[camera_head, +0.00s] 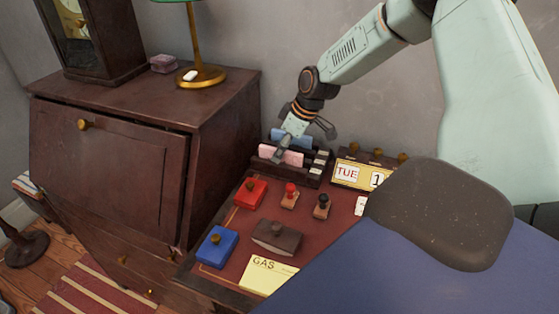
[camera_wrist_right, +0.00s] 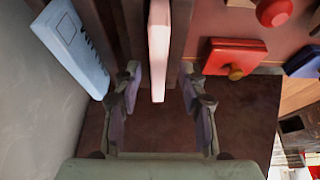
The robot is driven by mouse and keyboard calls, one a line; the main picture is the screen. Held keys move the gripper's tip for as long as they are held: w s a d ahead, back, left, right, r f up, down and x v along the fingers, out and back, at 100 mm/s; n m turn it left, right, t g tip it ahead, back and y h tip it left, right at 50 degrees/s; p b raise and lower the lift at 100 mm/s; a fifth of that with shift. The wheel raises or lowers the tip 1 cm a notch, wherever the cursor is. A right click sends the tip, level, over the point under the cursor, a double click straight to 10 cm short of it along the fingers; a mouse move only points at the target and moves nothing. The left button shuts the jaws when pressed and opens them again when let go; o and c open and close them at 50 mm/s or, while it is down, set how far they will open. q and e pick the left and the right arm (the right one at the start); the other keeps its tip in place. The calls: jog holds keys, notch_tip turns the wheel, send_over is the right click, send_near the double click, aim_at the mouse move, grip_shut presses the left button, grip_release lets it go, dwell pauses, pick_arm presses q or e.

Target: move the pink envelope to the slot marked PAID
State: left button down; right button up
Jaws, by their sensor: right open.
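The pink envelope (camera_head: 294,158) stands on edge in the front of a dark letter rack (camera_head: 310,180) at the back of the desk. A blue envelope (camera_head: 297,135) stands behind it. Small pale labels (camera_head: 318,167) sit at the rack's right end; their words are too small to read. My right gripper (camera_head: 280,152) is over the rack at the pink envelope. In the right wrist view the open fingers (camera_wrist_right: 159,82) stand either side of the pink envelope's (camera_wrist_right: 159,40) near end, with gaps on both sides. The blue envelope (camera_wrist_right: 72,45) lies left of the fingers there. My left gripper is out of view.
A red box (camera_head: 250,193), two stamps (camera_head: 290,197), a blue box (camera_head: 216,246), a blotter (camera_head: 277,237) and a GAS note (camera_head: 265,274) lie in front of the rack. A calendar (camera_head: 360,176) stands right of it, a dark cabinet (camera_head: 150,150) left.

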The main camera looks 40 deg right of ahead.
jog(key=shift+d+f, duration=0.2)
jog(key=shift+a, duration=0.15)
jog(key=shift+c, duration=1.4)
grip_shut()
